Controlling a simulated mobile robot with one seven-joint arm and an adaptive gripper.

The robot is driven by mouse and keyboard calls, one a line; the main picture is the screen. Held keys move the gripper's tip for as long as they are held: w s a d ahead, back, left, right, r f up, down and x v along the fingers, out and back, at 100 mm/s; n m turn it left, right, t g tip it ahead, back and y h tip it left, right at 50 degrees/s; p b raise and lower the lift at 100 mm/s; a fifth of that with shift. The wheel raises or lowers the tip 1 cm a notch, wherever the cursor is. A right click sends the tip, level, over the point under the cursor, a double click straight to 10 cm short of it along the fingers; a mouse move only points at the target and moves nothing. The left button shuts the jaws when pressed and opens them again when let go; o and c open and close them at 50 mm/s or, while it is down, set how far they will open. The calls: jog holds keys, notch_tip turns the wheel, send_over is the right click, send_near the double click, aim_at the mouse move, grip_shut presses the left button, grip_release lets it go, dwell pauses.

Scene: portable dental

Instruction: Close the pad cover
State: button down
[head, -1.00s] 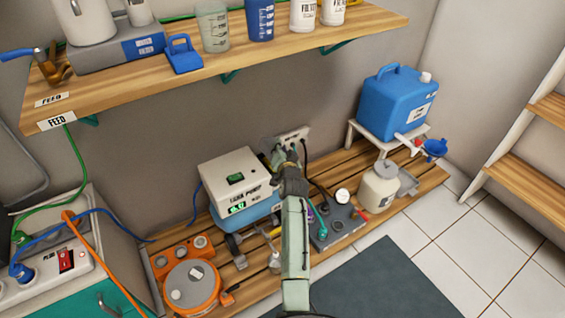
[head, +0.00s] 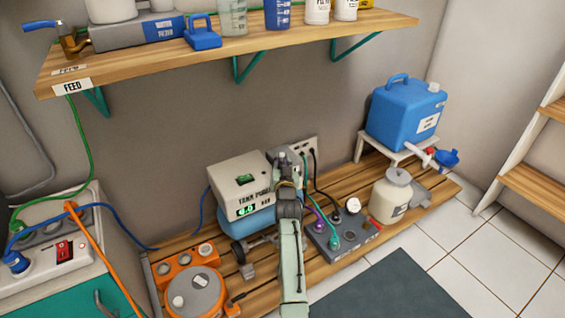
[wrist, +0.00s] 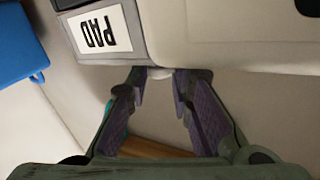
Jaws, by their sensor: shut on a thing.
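In the wrist view, a grey panel labelled PAD (wrist: 104,32) adjoins a broad cream surface (wrist: 240,45). The pad cover's exact outline is hard to make out. My gripper (wrist: 160,80) has its fingertips around a small white tab at the lower edge of these surfaces, with a gap kept between them. In the head view, my gripper (head: 288,182) is at the right side of the cream unit marked TANK PURGE (head: 237,179), close to the wall. My arm and gripper hide most of the contact there.
A shelf (head: 325,36) overhangs the wall. The slatted bench holds an orange device (head: 168,268), a grey control box (head: 345,238) with hoses, a cream jar (head: 391,196) and, on a stand, a blue canister (head: 403,113). The floor mat (head: 385,292) in front is clear.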

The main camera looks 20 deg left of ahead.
dwell(0.3)
jog(key=c, duration=1.4)
grip_release()
notch_tip(320, 180, up, 10)
jog(key=shift+f, duration=0.1)
jog(key=shift+s, duration=0.1)
